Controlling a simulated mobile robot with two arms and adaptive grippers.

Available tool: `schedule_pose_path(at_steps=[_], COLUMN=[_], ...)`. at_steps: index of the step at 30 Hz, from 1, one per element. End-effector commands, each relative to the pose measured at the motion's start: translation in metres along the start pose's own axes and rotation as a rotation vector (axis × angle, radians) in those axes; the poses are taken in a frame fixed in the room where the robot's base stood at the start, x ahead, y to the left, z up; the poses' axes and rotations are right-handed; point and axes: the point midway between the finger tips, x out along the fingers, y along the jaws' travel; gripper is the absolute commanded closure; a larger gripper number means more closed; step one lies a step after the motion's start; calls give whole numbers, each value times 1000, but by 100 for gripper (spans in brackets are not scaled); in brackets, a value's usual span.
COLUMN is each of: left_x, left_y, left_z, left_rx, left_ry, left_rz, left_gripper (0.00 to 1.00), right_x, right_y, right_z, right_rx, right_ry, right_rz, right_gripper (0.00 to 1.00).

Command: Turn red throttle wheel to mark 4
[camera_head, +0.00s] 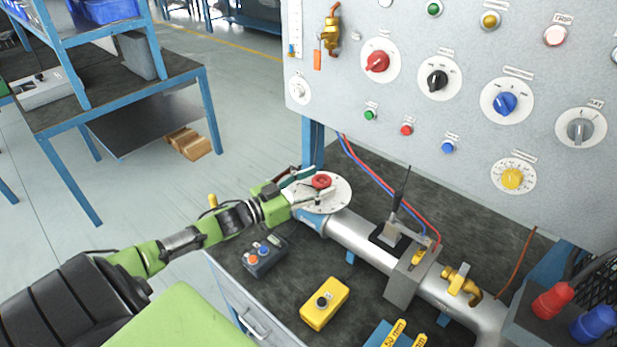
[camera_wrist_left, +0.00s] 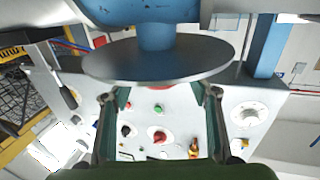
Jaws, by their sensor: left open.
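The red throttle wheel (camera_head: 322,181) sits on a round white dial plate (camera_head: 336,199) at the left end of a grey pipe. My left gripper (camera_head: 312,186) reaches in from the left with its fingers open, one on the far side and one on the near side of the wheel. I cannot tell whether they touch it. In the left wrist view the open fingers (camera_wrist_left: 160,95) stand apart below the grey disc (camera_wrist_left: 160,62) on its blue stem. My right gripper is not in view.
A grey panel (camera_head: 460,110) with knobs and buttons stands behind the bench. A two-button box (camera_head: 264,254) and a yellow button box (camera_head: 325,303) lie in front of the pipe. A black lever (camera_head: 397,205) rises from the pipe's middle. Blue shelving stands at the left.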

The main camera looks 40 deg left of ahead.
Motion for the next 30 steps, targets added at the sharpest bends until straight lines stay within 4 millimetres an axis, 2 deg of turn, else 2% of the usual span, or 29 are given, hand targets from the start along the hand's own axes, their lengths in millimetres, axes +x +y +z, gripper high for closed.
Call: schedule_pose_path(at_steps=[5,21,30], left_x=[-16,-98,-118], left_y=[0,1,0], left_z=[2,1,0], left_rx=[0,-1,1], left_ry=[-4,-3,1], left_rz=[-1,1,1], left_gripper=[45,45,45], right_x=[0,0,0], right_y=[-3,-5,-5], right_z=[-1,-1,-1], right_rx=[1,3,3], right_ry=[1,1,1], right_rz=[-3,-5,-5], right_gripper=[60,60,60])
